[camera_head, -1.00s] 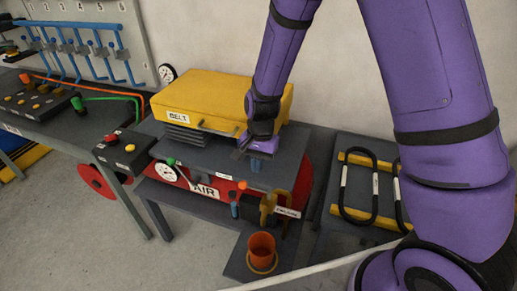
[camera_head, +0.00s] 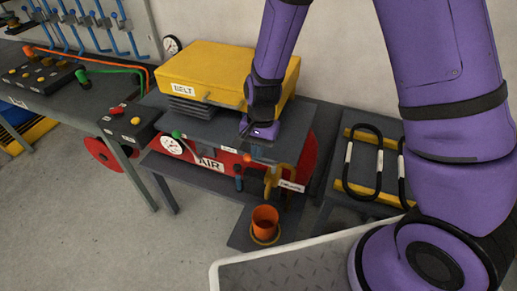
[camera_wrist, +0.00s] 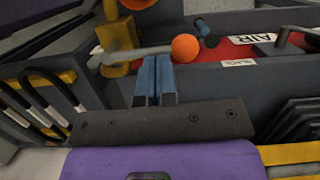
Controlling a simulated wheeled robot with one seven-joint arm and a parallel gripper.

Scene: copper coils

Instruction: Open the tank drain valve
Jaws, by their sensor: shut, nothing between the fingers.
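The red air tank (camera_head: 300,155) lies under a dark bench, with a white AIR label (camera_head: 210,163). In the wrist view a grey lever with an orange ball knob (camera_wrist: 185,47) runs left to a brass-yellow fitting (camera_wrist: 112,48), which looks like the drain valve. The knob also shows in the head view (camera_head: 247,158), beside the yellow fitting (camera_head: 273,180). My gripper (camera_wrist: 155,62) is shut and empty, its blue-grey fingertips close to the lever; contact is unclear. In the head view my gripper (camera_head: 246,133) is over the bench's front edge, fingertips partly hidden.
An orange cup (camera_head: 264,222) stands below the yellow fitting. A dark blue handle (camera_head: 238,183) hangs left of it. A yellow BELT cover (camera_head: 220,75) sits behind my gripper. A rack with black loops (camera_head: 363,160) stands right. Floor at front left is clear.

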